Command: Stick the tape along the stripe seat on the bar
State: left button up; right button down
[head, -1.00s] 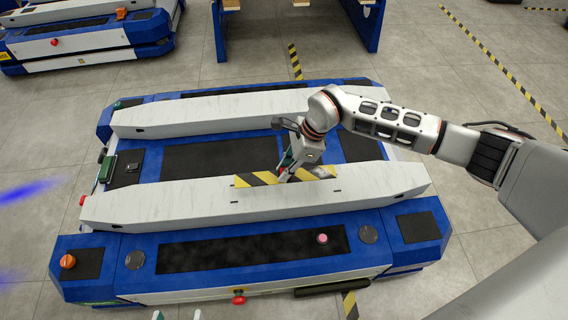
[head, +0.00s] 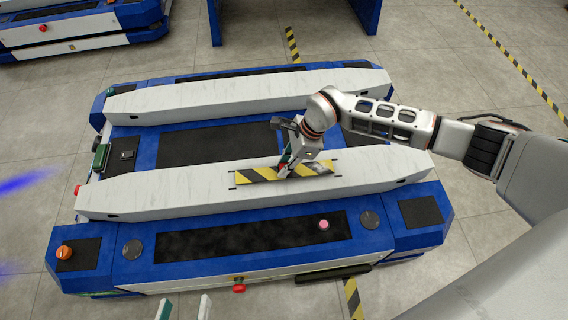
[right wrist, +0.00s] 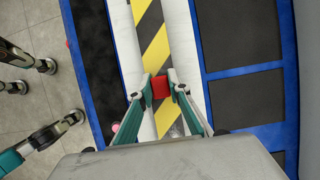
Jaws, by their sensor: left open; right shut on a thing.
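The tape (head: 256,176) is a flat strip with yellow and black slanted stripes. It lies along the top of the near white bar (head: 140,197), between small dark marks at its ends. In the right wrist view the tape (right wrist: 153,38) runs lengthwise along the bar. My right gripper (head: 285,172) is over the middle of the tape. In the right wrist view its fingertips are shut on a small red block (right wrist: 160,87) at the tape, which moved with this gripper. The stripe seat is covered by the tape. My left gripper (head: 184,308) is open and empty at the bottom edge.
The bar is on a blue and white cart (head: 220,285) with black pads. A second white bar (head: 240,97) lies parallel behind it. A pink button (head: 323,225), an orange knob (head: 64,252) and a red button (head: 239,288) are on the cart's near side. Grey floor surrounds it.

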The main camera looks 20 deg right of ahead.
pick_arm(q)
jog(key=shift+s+f, duration=0.1)
jog(key=shift+s, duration=0.05)
dwell(0.4)
jog(key=shift+f, duration=0.2)
pick_arm(e)
jog(key=shift+f, duration=0.35)
dwell(0.6)
jog(key=c, duration=1.8)
grip_release()
pick_arm(q)
jog(key=shift+s, duration=0.1)
pick_arm(e)
jog(key=v, duration=1.2)
